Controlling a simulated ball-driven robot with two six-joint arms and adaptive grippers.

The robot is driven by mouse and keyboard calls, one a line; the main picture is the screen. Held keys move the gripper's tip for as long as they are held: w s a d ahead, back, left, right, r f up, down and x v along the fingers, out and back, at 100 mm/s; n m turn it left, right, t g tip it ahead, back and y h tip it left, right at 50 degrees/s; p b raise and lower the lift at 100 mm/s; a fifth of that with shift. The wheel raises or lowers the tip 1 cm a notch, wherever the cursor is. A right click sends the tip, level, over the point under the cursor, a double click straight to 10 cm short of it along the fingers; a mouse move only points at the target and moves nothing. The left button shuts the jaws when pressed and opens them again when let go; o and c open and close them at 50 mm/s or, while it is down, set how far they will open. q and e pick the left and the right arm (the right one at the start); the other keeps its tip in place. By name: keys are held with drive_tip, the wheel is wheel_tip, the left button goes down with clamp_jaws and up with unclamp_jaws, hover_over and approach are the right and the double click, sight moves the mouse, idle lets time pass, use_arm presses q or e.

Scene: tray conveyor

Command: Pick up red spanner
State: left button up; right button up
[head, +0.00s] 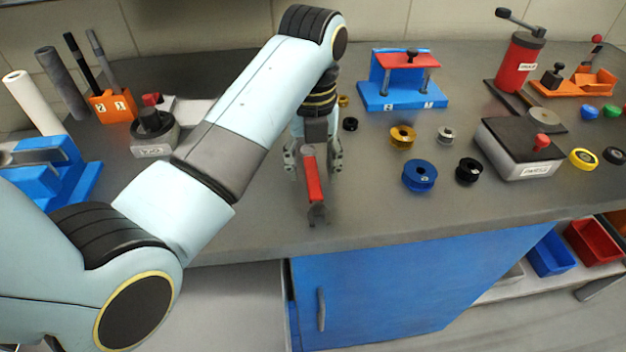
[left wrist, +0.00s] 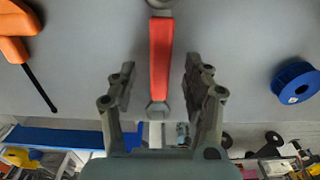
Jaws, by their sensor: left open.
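The red spanner (head: 313,183) has a red handle and grey metal ends. In the head view it lies on the grey worktop near the front edge, partly covered by my left gripper. My left gripper (head: 313,170) is open and its fingers are on either side of the spanner's handle. In the left wrist view the spanner (left wrist: 161,58) runs up the middle of the picture. My left gripper (left wrist: 158,90) shows its two fingers apart, with the spanner between them and a gap on each side. I cannot tell how high the fingers are above the worktop. My right gripper is not in view.
Blue spool (head: 419,175), black spool (head: 469,170) and gold spool (head: 402,136) stand right of the gripper. A blue stand with a red top (head: 405,60) is behind. A grey box (head: 520,150) stands at right. A blue cabinet (head: 400,280) is below the worktop edge.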

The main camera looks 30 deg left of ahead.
use_arm(q)
drive_tip(key=shift+f, duration=0.75)
clamp_jaws()
drive_tip(key=shift+r, duration=0.2)
